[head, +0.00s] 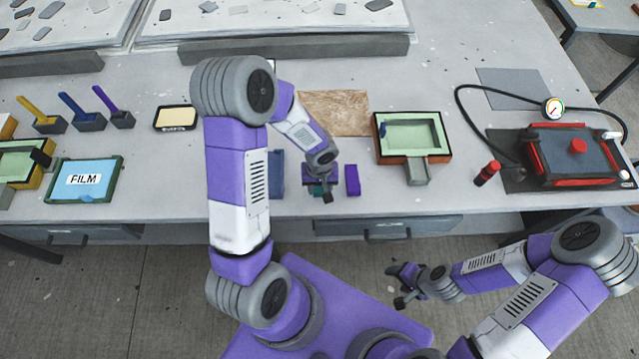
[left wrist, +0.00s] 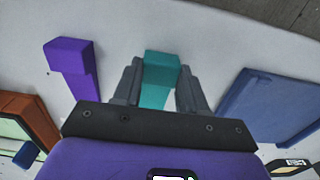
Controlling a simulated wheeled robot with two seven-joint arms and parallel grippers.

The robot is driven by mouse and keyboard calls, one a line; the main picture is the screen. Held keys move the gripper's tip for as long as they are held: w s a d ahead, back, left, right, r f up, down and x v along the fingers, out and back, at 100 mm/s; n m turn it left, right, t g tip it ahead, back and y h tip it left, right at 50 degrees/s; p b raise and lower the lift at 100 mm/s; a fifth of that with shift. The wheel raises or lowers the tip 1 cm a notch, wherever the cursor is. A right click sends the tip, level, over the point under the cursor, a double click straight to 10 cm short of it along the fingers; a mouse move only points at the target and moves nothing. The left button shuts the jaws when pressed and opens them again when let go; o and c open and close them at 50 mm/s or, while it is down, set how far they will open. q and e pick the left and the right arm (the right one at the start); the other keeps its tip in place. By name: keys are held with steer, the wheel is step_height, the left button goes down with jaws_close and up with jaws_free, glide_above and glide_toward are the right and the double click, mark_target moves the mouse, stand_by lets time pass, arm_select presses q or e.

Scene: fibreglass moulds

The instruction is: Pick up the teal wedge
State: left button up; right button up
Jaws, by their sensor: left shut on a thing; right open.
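The teal wedge (left wrist: 161,70) is between the two fingers of my left gripper (left wrist: 160,88) in the left wrist view. The fingers are shut on its sides. In the head view my left gripper (head: 322,193) is near the table's front edge, and it mostly hides the teal wedge (head: 316,189). I cannot tell whether the wedge touches the table. My right gripper (head: 396,285) is open and empty, low in front of the table.
A purple wedge (head: 352,180) lies just right of my left gripper, and a blue block (head: 278,168) just left. A green mould (head: 412,134), a brown sheet (head: 335,112) and a black tray (head: 175,118) lie around. A gauge unit (head: 573,160) stands at the right.

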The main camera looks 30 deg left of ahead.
arm_select(q)
steer(key=shift+r, duration=0.1)
step_height(320, 180, up, 10)
steer(key=p, duration=0.2)
